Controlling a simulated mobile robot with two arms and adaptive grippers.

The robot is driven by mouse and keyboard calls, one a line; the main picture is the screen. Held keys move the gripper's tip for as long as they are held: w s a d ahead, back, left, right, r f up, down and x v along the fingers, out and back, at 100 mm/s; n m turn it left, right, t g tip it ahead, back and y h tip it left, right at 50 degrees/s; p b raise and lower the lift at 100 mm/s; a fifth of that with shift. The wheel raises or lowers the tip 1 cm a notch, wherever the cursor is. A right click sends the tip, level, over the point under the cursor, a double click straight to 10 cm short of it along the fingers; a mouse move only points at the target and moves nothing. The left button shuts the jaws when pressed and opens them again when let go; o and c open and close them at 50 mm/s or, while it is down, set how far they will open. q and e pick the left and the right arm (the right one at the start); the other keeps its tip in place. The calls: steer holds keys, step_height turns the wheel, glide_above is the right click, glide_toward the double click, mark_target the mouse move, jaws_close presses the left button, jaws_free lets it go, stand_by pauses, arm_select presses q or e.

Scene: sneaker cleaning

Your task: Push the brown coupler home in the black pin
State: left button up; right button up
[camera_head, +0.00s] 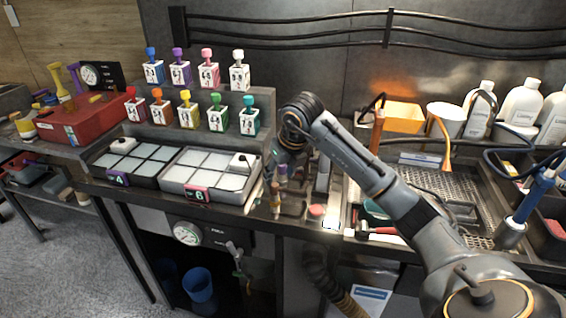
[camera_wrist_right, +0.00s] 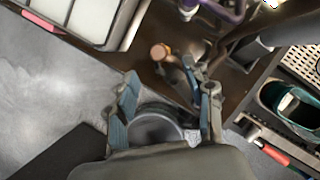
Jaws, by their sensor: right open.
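A small upright brown piece (camera_head: 276,199), which looks like the brown coupler, stands at the front edge of the counter. In the right wrist view a round copper-brown end (camera_wrist_right: 160,52) shows just beyond the fingers, with a dark bluish body beside it. My right gripper (camera_wrist_right: 168,92) is open, and nothing is clearly held between its fingers. In the head view my right gripper (camera_head: 279,172) reaches down close to the brown piece. I cannot make out the black pin or how far the coupler sits in it. My left gripper is not in view.
White-celled trays A (camera_head: 118,180) and B (camera_head: 196,193) lie to the left, below rows of coloured-top bottles. A metal grate (camera_head: 450,190), white bottles (camera_head: 518,106) and a blue-handled tool (camera_head: 530,195) are to the right. A purple piece (camera_head: 283,171) is close to my right gripper.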

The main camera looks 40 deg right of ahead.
mark_target(276, 186)
steer(key=p+x, duration=0.1)
steer(key=x, duration=0.8)
steer(key=shift+f+p, duration=0.15)
steer(key=shift+p, duration=0.15)
jaws_close()
